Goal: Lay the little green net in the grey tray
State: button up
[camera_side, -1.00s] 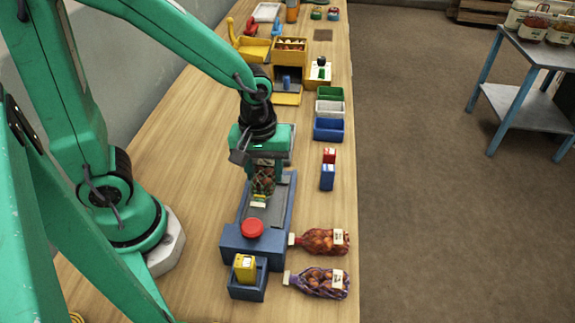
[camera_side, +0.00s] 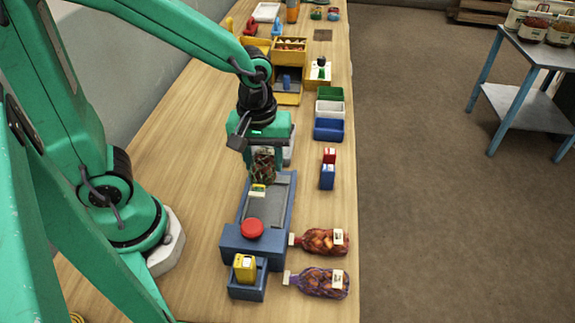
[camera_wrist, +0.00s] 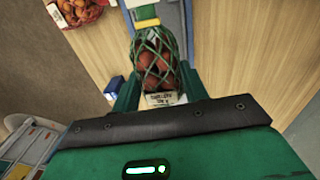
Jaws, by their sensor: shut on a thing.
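The little green net (camera_side: 263,168), filled with reddish-brown round things, hangs between the fingers of my gripper (camera_side: 264,158). It also shows in the wrist view (camera_wrist: 156,62), with a white label at the near end and a yellow-green band at the other. My gripper is shut on it, above the far end of the blue machine. A light grey tray (camera_side: 289,152) stands just behind my gripper, and most of it is hidden by the gripper. I cannot tell how high the net is above the surfaces below.
The blue machine with a red button (camera_side: 252,228) lies below and nearer. Two filled nets, red (camera_side: 322,242) and purple (camera_side: 318,282), lie at the right edge. Small boxes (camera_side: 328,170) and coloured bins (camera_side: 329,128) stand right of my gripper. Bare wood lies left.

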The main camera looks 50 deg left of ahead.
jog(key=shift+w+a, duration=0.2)
jog(key=shift+w, duration=0.4)
jog(key=w+a, duration=0.6)
jog(key=w, duration=0.4)
jog(key=w+a+f, duration=0.1)
jog(key=a+f, duration=0.1)
jog(key=a, duration=0.1)
jog(key=w+a+f, duration=0.1)
jog(key=a+f, duration=0.1)
jog(key=a, duration=0.2)
jog(key=w+a+f, duration=0.1)
jog(key=a+f, duration=0.1)
jog(key=a, duration=0.2)
jog(key=shift+w+a+f, duration=0.15)
jog(key=shift+f, duration=2.25)
jog(key=o, duration=1.2)
jog(key=shift+f, duration=0.1)
jog(key=shift+c, duration=0.2)
